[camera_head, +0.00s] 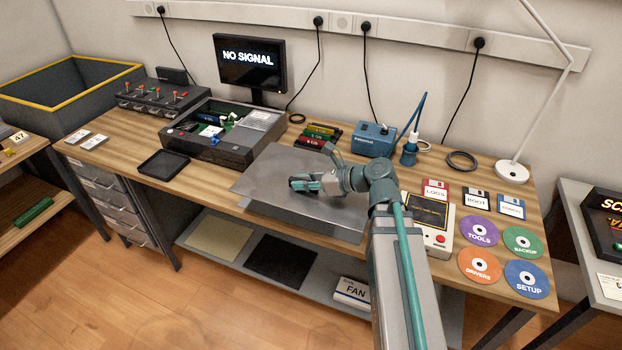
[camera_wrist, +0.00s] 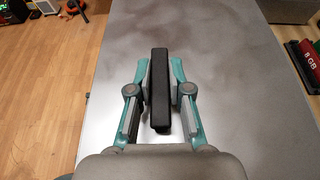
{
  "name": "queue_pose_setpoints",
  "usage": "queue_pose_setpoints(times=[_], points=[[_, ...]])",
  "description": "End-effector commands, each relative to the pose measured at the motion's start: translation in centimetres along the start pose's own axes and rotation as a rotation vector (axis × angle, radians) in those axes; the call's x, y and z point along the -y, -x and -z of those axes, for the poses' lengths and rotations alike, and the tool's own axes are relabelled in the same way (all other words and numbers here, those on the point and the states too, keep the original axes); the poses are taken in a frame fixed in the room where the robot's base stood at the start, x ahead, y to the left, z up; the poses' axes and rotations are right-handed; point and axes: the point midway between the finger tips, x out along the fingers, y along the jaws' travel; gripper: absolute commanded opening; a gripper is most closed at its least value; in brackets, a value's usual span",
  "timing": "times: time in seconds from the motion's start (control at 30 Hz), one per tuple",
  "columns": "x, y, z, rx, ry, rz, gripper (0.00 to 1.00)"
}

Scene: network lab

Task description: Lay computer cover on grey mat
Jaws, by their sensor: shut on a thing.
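The computer cover (camera_head: 265,178) is a large flat grey metal panel in the middle of the bench, near its front edge. In the wrist view the cover (camera_wrist: 230,80) fills most of the picture. It carries a black bar handle (camera_wrist: 160,85). My gripper (camera_wrist: 160,72) is shut on this handle, with a finger on each side. In the head view my gripper (camera_head: 305,184) is over the cover's middle. A darker grey band (camera_head: 310,222) shows under the cover's front edge; I cannot tell whether it is the grey mat or the cover's side. Whether the cover touches the bench is hidden.
An open computer case (camera_head: 205,150) stands left of the cover, with a black tray (camera_head: 163,164) in front. Memory sticks (camera_head: 318,134) and a blue box (camera_head: 373,140) lie behind. A tester (camera_head: 440,238), floppies and discs (camera_head: 480,264) crowd the right. A lower shelf holds beige and black sheets (camera_head: 280,262).

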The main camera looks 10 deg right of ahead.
Motion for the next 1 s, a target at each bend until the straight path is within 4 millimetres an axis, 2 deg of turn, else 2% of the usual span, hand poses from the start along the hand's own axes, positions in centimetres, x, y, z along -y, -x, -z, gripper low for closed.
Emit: queue_pose_setpoints(times=[0.03, 0.2, 0.4, 0.5, 0.77, 0.83, 1.0], points=[[2.0, -0.7, 0.6, -0.001, -0.003, 0.001, 0.00], [5.7, -2.1, 1.8, 0.000, -0.003, 0.000, 0.00], [8.2, -3.8, 4.8, -0.001, -0.003, -0.001, 0.00], [9.0, -4.3, 5.7, 0.000, -0.001, 0.000, 0.00], [9.8, -4.9, 6.7, 0.001, 0.000, 0.000, 0.00], [10.4, -5.2, 7.2, 0.000, -0.001, -0.001, 0.00], [10.2, -6.0, 9.2, -0.001, -0.002, -0.001, 0.00]])
